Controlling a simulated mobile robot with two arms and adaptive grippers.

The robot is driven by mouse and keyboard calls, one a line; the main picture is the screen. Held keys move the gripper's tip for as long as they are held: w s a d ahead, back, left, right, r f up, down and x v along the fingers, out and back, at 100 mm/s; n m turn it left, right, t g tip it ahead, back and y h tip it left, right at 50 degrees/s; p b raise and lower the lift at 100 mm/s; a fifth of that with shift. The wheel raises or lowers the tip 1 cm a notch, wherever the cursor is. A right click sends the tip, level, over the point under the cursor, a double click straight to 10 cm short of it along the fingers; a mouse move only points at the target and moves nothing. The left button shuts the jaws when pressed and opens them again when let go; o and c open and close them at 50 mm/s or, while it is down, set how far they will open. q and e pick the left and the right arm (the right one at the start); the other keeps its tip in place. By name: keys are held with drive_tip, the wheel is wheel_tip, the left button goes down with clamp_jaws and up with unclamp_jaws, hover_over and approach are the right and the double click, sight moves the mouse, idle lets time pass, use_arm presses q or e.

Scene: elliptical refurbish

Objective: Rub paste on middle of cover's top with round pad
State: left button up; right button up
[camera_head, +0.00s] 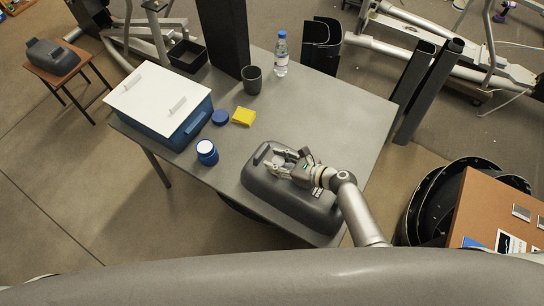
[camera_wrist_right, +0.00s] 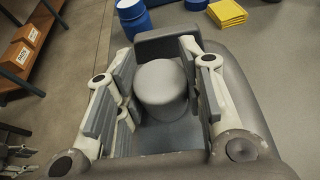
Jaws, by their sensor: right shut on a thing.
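The dark grey cover (camera_head: 262,184) lies at the front right of the table. My right gripper (camera_head: 280,163) is over the left-hand part of its top. In the right wrist view, my right gripper (camera_wrist_right: 165,95) has its fingers on both sides of the grey round pad (camera_wrist_right: 160,85) and is shut on it. Whether the pad touches the cover is hidden under it. I cannot see any paste on the cover. A blue jar with a white top (camera_head: 207,152) stands left of the cover; it also shows in the right wrist view (camera_wrist_right: 133,17). My left gripper is out of view.
A blue box with a white lid (camera_head: 150,98), a dark cup (camera_head: 252,80) and a bottle (camera_head: 281,54) stand on the grey table (camera_head: 335,115). The table's back right is clear.

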drive_tip(key=shift+s+d+p, duration=0.15)
drive_tip(key=shift+s+d, duration=0.4)
drive_tip(key=shift+d, duration=0.2)
drive_tip(key=shift+s+d+p, duration=0.15)
drive_tip(key=shift+s+d, duration=0.35)
drive_tip(key=shift+d, duration=0.25)
drive_tip(key=shift+s+d+f, duration=0.1)
drive_tip(key=shift+s+d, duration=0.5)
drive_tip(key=shift+d, duration=0.2)
drive_tip(key=shift+s+d, duration=0.55)
drive_tip(key=shift+d, duration=0.2)
drive_tip(key=shift+s+d+p, duration=0.25)
drive_tip(key=shift+s+d, duration=0.25)
drive_tip(key=shift+d, duration=0.2)
drive_tip(key=shift+s+d+p, duration=0.25)
drive_tip(key=shift+s+d, duration=0.2)
drive_tip(key=shift+d, duration=0.2)
wheel_tip(320, 180, up, 2)
drive_tip(key=shift+w+r+p, duration=0.1)
drive_tip(key=shift+r+p, duration=0.05)
drive_tip(key=shift+p, duration=0.4)
drive_tip(key=shift+r, duration=1.95)
drive_tip(key=shift+r, duration=0.15)
drive_tip(key=shift+r, duration=1.4)
